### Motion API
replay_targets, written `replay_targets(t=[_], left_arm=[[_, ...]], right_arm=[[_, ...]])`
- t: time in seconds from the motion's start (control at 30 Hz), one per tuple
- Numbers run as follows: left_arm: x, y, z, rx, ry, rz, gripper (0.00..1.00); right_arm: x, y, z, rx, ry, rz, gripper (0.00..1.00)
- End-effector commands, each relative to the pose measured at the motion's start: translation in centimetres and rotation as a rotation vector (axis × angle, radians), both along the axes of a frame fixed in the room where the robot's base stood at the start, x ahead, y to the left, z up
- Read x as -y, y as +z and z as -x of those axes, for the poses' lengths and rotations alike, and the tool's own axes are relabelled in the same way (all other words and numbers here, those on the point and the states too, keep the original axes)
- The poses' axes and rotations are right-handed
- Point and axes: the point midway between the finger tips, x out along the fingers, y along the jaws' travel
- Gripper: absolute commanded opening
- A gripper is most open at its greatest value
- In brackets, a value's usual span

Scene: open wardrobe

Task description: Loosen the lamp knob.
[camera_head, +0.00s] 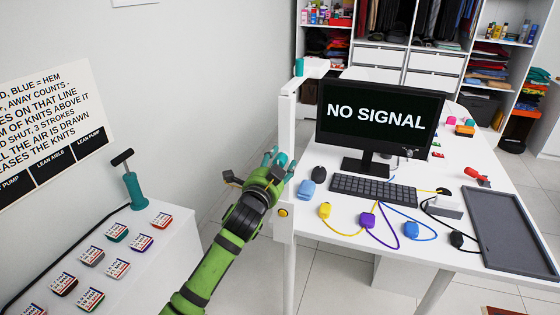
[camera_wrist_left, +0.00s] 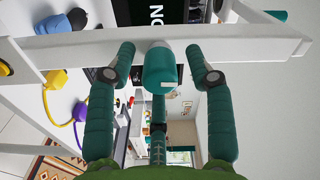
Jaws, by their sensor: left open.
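The lamp is a white post (camera_head: 287,125) at the desk's left front corner, with a short arm (camera_head: 310,69) at its top. A teal knob (camera_wrist_left: 160,72) sticks out of the white post in the left wrist view; in the head view it is mostly hidden by my fingers. My left gripper (camera_head: 277,160) is open at the post's side. In the left wrist view its two fingers (camera_wrist_left: 160,58) stand on either side of the knob, with a visible gap on each side. A second teal knob (camera_head: 299,67) sits at the lamp's top. My right gripper is not seen.
The white desk (camera_head: 340,245) holds a monitor (camera_head: 378,117), a keyboard (camera_head: 373,191), mice and cables, and a dark tray (camera_head: 512,232). A white cabinet (camera_head: 165,265) with a teal pump (camera_head: 134,190) and small labelled packs stands left. Open shelves are behind.

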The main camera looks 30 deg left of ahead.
Motion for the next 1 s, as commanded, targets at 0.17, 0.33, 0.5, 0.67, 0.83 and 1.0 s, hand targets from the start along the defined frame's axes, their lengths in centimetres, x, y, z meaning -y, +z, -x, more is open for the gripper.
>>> replay_targets(t=[0.17, 0.33, 0.5, 0.67, 0.83, 1.0], left_arm=[[0.0, 0.4, 0.0, -0.051, -0.002, -0.205, 0.53], [-0.1, 0.4, 0.0, -0.110, -0.002, -0.451, 0.53], [-0.1, 0.4, 0.0, -0.169, -0.002, -0.695, 0.53], [0.0, 0.4, 0.0, -0.222, -0.002, -0.917, 0.53], [0.0, 0.4, 0.0, -0.276, -0.003, -1.142, 0.53], [0.0, 0.3, 0.0, -0.322, -0.002, -1.340, 0.53]], right_arm=[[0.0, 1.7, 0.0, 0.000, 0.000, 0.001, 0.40], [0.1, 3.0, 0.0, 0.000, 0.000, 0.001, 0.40], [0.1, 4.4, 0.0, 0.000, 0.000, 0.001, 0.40], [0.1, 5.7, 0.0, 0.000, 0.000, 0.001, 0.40], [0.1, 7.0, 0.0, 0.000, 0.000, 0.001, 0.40], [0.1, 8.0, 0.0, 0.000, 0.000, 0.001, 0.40]])
